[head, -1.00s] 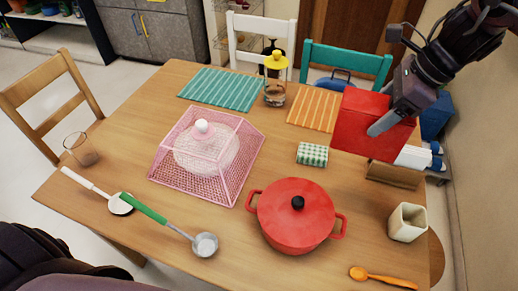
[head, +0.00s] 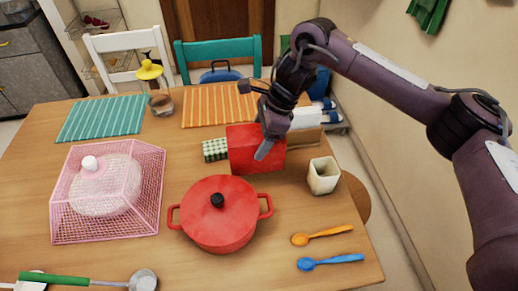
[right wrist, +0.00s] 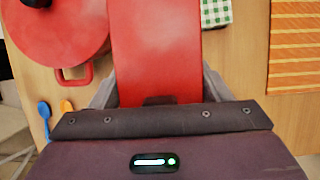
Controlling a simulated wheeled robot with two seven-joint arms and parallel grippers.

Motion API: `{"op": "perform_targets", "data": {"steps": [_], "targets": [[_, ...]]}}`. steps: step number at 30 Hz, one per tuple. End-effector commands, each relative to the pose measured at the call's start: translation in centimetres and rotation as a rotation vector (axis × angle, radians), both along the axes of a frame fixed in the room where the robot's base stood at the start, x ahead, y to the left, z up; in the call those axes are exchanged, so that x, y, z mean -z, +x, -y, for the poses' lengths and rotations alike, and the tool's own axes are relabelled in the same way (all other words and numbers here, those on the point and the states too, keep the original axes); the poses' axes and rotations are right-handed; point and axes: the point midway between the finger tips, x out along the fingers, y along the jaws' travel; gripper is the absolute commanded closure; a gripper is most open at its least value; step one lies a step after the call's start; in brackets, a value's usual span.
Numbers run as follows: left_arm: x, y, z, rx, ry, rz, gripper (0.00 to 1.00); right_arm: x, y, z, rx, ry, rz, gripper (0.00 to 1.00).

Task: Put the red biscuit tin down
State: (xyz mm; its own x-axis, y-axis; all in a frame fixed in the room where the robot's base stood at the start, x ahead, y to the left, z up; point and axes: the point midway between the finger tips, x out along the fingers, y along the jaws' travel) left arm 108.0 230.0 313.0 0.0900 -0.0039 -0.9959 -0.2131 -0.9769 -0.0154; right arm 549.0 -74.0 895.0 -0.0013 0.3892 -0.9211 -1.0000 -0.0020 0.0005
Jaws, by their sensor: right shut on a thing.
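The red biscuit tin (head: 245,152) is a plain red box behind the red pot, at or just above the tabletop; I cannot tell whether its base touches. My right gripper (head: 266,146) is shut on it from above and hides part of its top. In the right wrist view the tin (right wrist: 155,50) lies between my gripper's two fingers (right wrist: 157,92). My left gripper is not in view.
The red lidded pot (head: 220,225) stands in front of the tin. A green checked item (head: 215,149) sits close at its left, a cream cup (head: 323,177) at its right. An orange striped mat (head: 215,105) lies farther back.

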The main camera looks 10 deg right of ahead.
Motion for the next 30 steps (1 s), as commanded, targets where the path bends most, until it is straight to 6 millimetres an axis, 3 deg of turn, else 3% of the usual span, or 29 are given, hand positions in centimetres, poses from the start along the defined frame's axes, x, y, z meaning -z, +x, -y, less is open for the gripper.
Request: {"op": "perform_targets", "data": {"steps": [11,20,21,25,30], "targets": [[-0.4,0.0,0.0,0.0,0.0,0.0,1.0,4.2,0.0,0.0,0.001,0.0,0.0,0.78],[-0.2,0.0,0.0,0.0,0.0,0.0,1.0,4.5,0.0,-0.1,0.0,0.001,0.002,0.78],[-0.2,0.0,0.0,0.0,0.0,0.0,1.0,4.5,0.0,0.0,0.0,0.0,0.001,0.26],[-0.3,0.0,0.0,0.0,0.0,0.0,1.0,4.5,0.0,0.0,0.0,0.0,0.001,0.08],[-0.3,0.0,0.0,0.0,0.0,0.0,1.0,4.5,0.0,0.0,0.0,0.0,0.001,0.08]]}}
